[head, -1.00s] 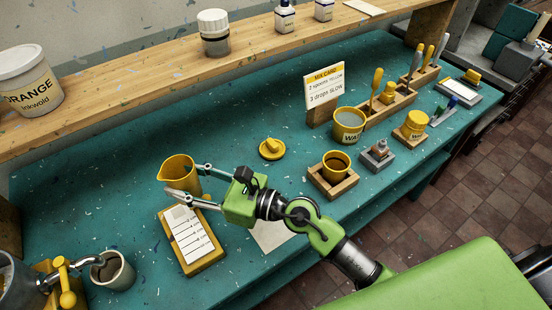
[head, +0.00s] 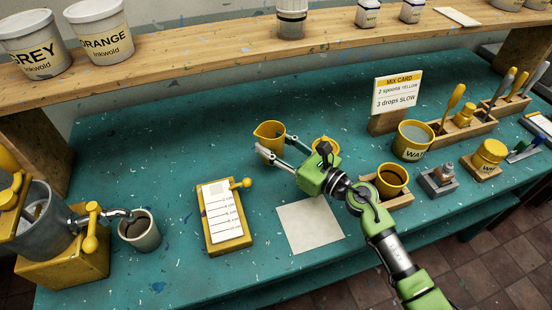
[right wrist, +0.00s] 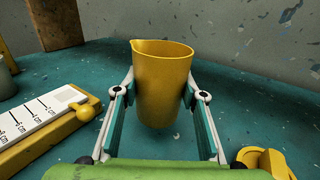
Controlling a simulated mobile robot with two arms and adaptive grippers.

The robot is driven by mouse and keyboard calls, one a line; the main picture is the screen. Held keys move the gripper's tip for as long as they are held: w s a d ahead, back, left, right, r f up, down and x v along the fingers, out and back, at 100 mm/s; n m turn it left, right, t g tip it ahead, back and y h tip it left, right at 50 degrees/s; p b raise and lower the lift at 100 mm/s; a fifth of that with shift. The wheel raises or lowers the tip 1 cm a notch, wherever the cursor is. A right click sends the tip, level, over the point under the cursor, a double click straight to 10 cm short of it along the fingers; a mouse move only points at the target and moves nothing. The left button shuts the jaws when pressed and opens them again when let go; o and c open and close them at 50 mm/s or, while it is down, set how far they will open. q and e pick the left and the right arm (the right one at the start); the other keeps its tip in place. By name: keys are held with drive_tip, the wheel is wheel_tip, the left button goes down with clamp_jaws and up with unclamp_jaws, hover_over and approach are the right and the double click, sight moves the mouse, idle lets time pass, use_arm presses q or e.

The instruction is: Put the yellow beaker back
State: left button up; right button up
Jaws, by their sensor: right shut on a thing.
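The yellow beaker (head: 270,138), a tapered cup with a pouring lip, is upright between the fingers of my right gripper (head: 276,154). The right wrist view shows the beaker (right wrist: 163,85) gripped from both sides by the two fingers (right wrist: 160,100). It is over the teal bench, behind and to the right of the yellow scale-like block (head: 232,241) with a white marked card. I cannot tell whether its base touches the bench. My left gripper is out of view.
A yellow lid (head: 325,143) lies just right of the beaker, partly hidden by my gripper; it also shows in the right wrist view (right wrist: 262,163). A white sheet (head: 308,227) lies in front. A yellow cup (head: 392,177) sits in a wooden holder. A tap and grey cup (head: 140,232) stand left.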

sight(282, 157)
drive_tip(key=shift+w+d+f, duration=0.15)
drive_tip(key=shift+w+f, duration=0.3)
drive_tip(key=shift+f, duration=0.1)
drive_tip(key=f, duration=0.3)
drive_tip(key=shift+w+f, duration=0.15)
drive_tip(key=shift+w, duration=0.05)
drive_tip(key=shift+f+b, duration=0.2)
drive_tip(key=shift+b, duration=0.15)
drive_tip(key=o, duration=1.2)
